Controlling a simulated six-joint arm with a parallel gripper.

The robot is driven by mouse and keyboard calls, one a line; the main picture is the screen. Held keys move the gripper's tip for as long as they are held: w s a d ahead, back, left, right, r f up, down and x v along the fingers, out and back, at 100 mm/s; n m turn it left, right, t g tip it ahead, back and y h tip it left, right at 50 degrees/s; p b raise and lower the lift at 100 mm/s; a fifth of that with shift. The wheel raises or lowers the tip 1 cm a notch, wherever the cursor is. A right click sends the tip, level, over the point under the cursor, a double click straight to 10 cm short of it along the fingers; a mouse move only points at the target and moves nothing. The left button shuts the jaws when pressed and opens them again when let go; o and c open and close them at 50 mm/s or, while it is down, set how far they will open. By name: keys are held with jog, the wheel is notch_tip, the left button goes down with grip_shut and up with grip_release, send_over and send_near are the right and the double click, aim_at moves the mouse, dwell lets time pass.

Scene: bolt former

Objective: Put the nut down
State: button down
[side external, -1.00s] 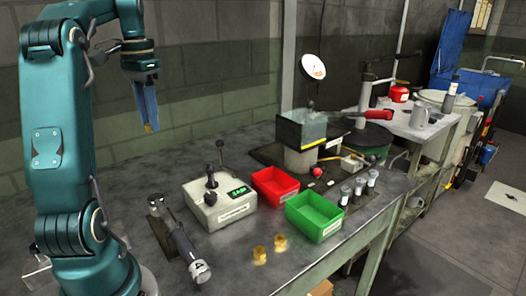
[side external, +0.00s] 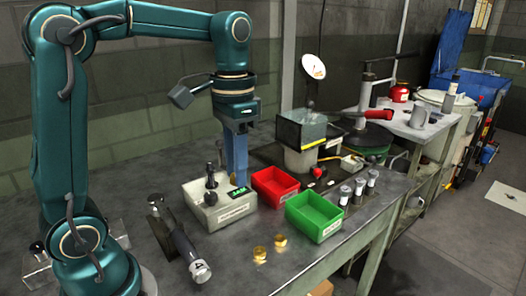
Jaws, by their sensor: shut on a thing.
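My gripper (side external: 238,182) points straight down, with its blue fingers over the right back part of the grey box device (side external: 212,212). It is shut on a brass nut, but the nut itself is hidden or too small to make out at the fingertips. I cannot tell whether the nut touches the device. Two other brass nuts, a left one (side external: 259,254) and a right one (side external: 280,241), lie on the dark table (side external: 240,278) in front of the bins.
A red bin (side external: 275,187) and a green bin (side external: 315,216) stand right of the device. The front table strip is mostly clear.

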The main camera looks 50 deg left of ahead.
jog(key=shift+w+a+f+n, duration=0.15)
jog(key=shift+n, duration=0.45)
jog(key=s+a+r+n, duration=0.1)
jog(key=s+a, duration=0.3)
jog(key=a, duration=0.7)
jog(key=s+a+r+n, duration=0.2)
jog(key=s+a+r, duration=0.1)
jog(key=a, duration=0.8)
jog(key=shift+s+a+r+n, duration=0.15)
jog(key=shift+s+r+n, duration=0.15)
jog(key=shift+s, duration=0.15)
jog(key=shift+w+f, duration=0.1)
jog(key=w+d+f, duration=0.1)
jog(key=w+f, duration=0.1)
jog(key=w, duration=0.1)
jog(key=w+d+f, duration=0.2)
jog(key=w, duration=0.1)
jog(key=w+d+f, duration=0.2)
jog(key=w+f, duration=0.1)
jog(key=w, duration=0.1)
jog(key=shift+w+d, duration=0.1)
jog(key=shift+d, duration=0.1)
jog(key=shift+f, duration=1.8)
